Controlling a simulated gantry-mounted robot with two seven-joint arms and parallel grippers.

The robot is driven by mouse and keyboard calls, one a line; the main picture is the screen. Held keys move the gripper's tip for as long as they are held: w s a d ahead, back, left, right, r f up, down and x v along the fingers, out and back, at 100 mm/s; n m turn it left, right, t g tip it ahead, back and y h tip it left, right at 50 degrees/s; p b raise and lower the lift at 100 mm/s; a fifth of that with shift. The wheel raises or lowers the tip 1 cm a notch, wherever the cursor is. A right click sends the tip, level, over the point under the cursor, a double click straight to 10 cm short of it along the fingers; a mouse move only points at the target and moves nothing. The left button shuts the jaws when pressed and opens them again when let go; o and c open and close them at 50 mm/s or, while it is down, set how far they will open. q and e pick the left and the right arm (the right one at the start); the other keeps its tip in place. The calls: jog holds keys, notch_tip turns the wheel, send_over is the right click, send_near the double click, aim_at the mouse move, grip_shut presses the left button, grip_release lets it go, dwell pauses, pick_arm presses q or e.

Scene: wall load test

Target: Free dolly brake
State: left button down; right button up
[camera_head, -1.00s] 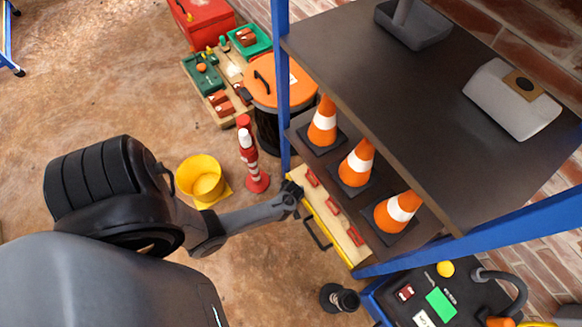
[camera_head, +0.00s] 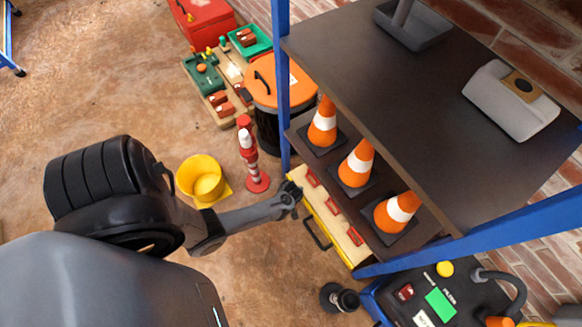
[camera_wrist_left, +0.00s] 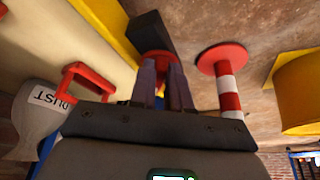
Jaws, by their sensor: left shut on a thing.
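The dolly (camera_head: 332,222) is a low beige deck with a yellow edge, several red brackets on top and a black handle (camera_head: 318,233) at its side. It sits at the bottom of the blue-framed rack. My left gripper (camera_head: 290,191) is at the dolly's far left corner. In the left wrist view my left gripper (camera_wrist_left: 160,85) has its fingers close together at a small red part (camera_wrist_left: 158,57), beside a black block (camera_wrist_left: 150,32) at the yellow edge. The fingers partly hide this red part, which looks like the brake. My right gripper is not in view.
A red-and-white post (camera_head: 247,155) and a yellow bucket (camera_head: 200,178) stand left of the rack. A black bin with an orange lid (camera_head: 272,85) is behind. Orange cones (camera_head: 357,163) stand on a rack shelf. Open floor lies left and in front.

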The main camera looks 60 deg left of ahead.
pick_arm(q)
jog(key=m+p, duration=0.2)
jog(key=shift+s+a+r+m+t+h, duration=0.2)
jog(key=shift+s+m+t+h, duration=0.1)
jog(key=shift+s+m+t, duration=0.1)
jog(key=m+p, duration=0.1)
jog(key=m, duration=0.1)
jog(key=shift+s+a+m+t+h+p, duration=0.1)
jog(key=shift+a+m+t+h+p, duration=0.15)
jog(key=shift+m+t+h+p, duration=0.15)
jog(key=shift+s+a+f+m+t+h+p, duration=0.15)
jog(key=shift+m+h, duration=0.2)
jog(key=shift+m, duration=0.6)
jog(key=shift+a+m+t+h+p, duration=0.1)
jog(key=shift+a+m+h, duration=0.15)
jog(key=shift+m, duration=0.65)
jog(key=shift+s+a+f+m+t+h+p, duration=0.15)
jog(key=shift+m+h, duration=0.25)
jog(key=shift+m, duration=0.55)
jog(key=c, duration=1.4)
grip_release()
jog(key=shift+o, duration=0.2)
jog(key=shift+w+r, duration=0.1)
jog(key=shift+r, duration=0.15)
